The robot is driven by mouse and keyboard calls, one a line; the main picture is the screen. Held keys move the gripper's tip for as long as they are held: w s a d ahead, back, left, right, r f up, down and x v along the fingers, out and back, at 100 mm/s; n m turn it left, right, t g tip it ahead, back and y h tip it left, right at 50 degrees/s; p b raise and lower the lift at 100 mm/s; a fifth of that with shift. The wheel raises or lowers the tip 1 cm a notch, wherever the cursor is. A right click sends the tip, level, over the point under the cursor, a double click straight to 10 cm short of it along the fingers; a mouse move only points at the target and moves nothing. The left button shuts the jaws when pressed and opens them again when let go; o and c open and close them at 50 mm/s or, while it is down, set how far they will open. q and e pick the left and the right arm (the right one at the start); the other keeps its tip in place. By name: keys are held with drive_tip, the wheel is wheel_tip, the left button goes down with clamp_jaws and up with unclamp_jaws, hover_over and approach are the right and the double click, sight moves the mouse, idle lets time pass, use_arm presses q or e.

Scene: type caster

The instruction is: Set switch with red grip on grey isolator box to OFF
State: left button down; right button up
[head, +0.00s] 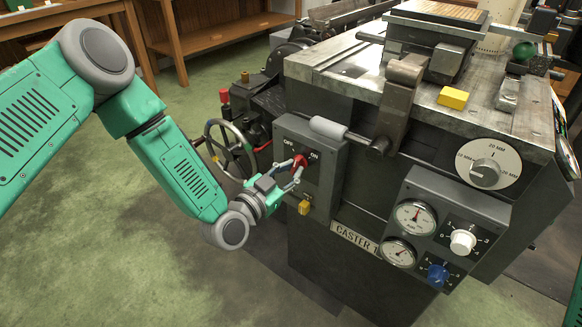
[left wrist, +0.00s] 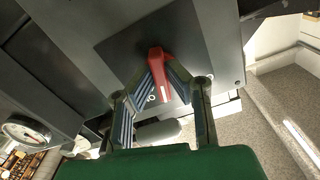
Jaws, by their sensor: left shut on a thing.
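The grey isolator box (head: 325,150) is on the side of the machine, its front marked OFF at left and ON at right. The switch's red grip (head: 300,161) sits just below these labels; its end lies nearer the ON label, but my fingers partly cover it. My left gripper (head: 294,175) reaches it from the lower left and is shut on it. In the left wrist view the red grip (left wrist: 158,62) stands between the two ribbed fingers (left wrist: 157,84), against the box's dark plate (left wrist: 125,42). My right gripper is out of view.
A handwheel (head: 230,150) stands left of the box. A lever with a grey handle (head: 328,128) juts out just above. A gauge panel (head: 440,225) is at right. The floor at lower left is free.

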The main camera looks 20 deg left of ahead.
use_arm(q)
drive_tip(key=n, duration=0.3)
drive_tip(key=shift+w+r+n+p, duration=0.15)
drive_tip(key=shift+r+n+p, duration=0.15)
drive_tip(key=shift+r+n, duration=0.1)
drive_tip(key=n, duration=0.2)
drive_tip(key=shift+n, duration=0.4)
drive_tip(key=n, duration=0.5)
drive_tip(key=shift+w, duration=0.1)
drive_tip(key=shift+n, duration=0.3)
drive_tip(key=c, duration=1.6)
unclamp_jaws()
drive_tip(key=shift+f, duration=0.2)
